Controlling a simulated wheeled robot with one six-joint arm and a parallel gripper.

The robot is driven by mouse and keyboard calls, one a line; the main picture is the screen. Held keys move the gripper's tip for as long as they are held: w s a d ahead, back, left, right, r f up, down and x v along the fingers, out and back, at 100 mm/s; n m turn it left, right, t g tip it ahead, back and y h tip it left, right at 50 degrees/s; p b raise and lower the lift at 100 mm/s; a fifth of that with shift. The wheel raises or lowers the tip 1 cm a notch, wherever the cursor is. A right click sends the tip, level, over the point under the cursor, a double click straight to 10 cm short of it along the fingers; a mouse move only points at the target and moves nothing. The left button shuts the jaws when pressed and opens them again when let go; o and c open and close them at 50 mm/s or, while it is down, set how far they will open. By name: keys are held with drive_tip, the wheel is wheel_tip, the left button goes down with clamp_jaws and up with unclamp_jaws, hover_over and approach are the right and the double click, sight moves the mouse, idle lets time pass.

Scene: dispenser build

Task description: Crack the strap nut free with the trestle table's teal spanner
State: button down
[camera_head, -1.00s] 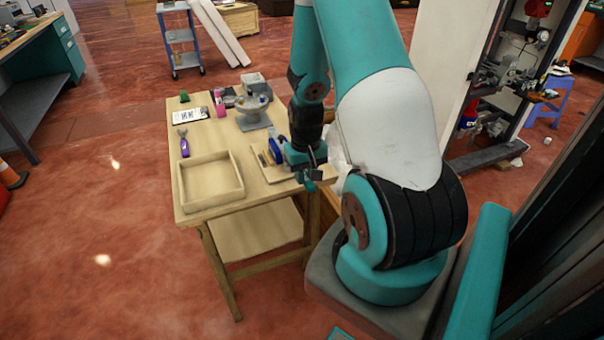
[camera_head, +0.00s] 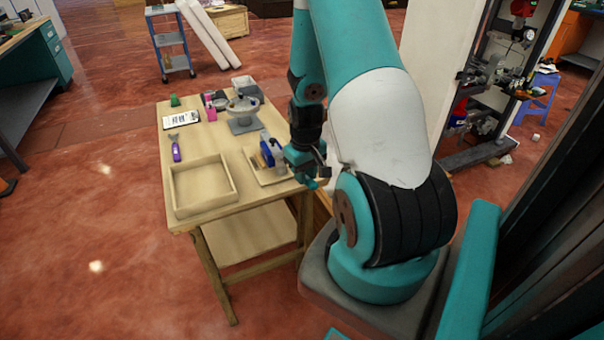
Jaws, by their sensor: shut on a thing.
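My gripper (camera_head: 312,170) hangs at the right edge of the wooden trestle table (camera_head: 215,212), beside a small tray. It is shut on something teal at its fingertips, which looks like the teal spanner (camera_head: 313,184). Most of the spanner is hidden or too small to make out. A spanner with a purple handle (camera_head: 176,151) lies at the table's left side. I cannot make out the strap nut in this view.
An empty wooden tray (camera_head: 203,207) sits at the table's front. A small tray (camera_head: 262,178) holds a blue item (camera_head: 268,150). A grey pedestal piece (camera_head: 242,122), a white sheet (camera_head: 181,119) and small parts stand behind. A white panel and cluttered rack (camera_head: 490,90) stand right.

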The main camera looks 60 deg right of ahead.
drive_tip(key=shift+d, duration=0.2)
idle(0.3)
drive_tip(key=d+n, duration=0.2)
drive_tip(key=shift+s+d+n, duration=0.15)
drive_tip(key=shift+s+n, duration=0.15)
drive_tip(key=shift+s, duration=0.05)
idle(0.5)
drive_tip(key=shift+d+n+p, duration=0.45)
drive_tip(key=shift+d+n, duration=0.05)
drive_tip(key=shift+d, duration=0.05)
drive_tip(key=shift+r, duration=0.1)
drive_tip(key=shift+r+p, duration=1.7)
drive_tip(key=shift+r, duration=0.25)
